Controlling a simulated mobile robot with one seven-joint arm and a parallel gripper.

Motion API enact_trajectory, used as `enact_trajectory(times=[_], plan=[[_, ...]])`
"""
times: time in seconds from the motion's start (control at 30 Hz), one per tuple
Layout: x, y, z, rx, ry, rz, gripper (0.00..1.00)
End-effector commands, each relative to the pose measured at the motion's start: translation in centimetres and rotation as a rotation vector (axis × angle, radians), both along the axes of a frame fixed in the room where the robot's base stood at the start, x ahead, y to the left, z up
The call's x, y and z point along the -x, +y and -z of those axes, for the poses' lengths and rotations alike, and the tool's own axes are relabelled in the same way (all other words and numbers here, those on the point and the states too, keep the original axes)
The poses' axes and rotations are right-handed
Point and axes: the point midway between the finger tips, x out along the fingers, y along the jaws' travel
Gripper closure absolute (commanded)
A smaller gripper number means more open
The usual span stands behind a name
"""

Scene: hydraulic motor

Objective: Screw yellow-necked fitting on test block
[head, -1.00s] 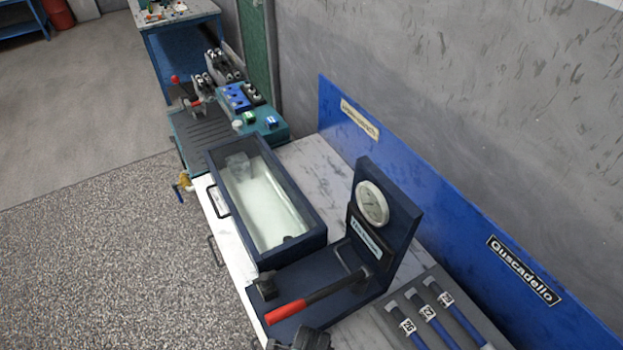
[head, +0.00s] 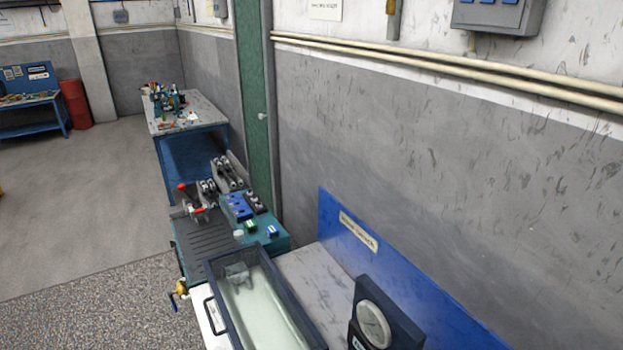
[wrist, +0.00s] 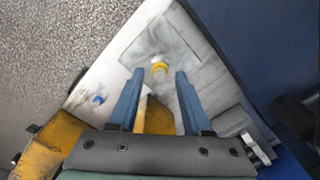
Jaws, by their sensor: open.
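In the wrist view, my gripper (wrist: 159,73) is open, with its two blue fingers apart and nothing held between them. A small pale round part with a yellow ring, which looks like the yellow-necked fitting (wrist: 160,68), shows between the fingertips. It appears to be on or over a pale, marked surface (wrist: 125,50); I cannot tell how far below the fingers it is. Which part is the test block is unclear. My gripper does not show in the head view.
A small blue part (wrist: 98,99) lies left of the fingers. Yellow parts (wrist: 155,117) show below and between them. In the head view, a dark-rimmed tank (head: 217,292) and a gauge stand (head: 389,312) occupy the bench, beside a green slotted machine (head: 200,232). Floor is open at left.

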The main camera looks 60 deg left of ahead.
Motion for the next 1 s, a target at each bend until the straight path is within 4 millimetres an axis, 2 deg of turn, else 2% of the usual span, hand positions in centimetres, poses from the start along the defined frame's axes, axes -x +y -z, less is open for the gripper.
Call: enact_trajectory(times=[0.07,0.33,0.5,0.53,1.0], plan=[[0.01,-0.02,-0.58,0.0,0.0,0.0,0.51],[0.01,-0.01,-0.5,0.0,0.0,0.0,0.49],[0.0,0.0,-0.5,0.0,0.0,0.0,0.19],[0.0,0.0,-0.5,0.0,0.0,0.0,0.16],[-0.01,-0.01,-0.5,0.0,0.0,0.0,0.16]])
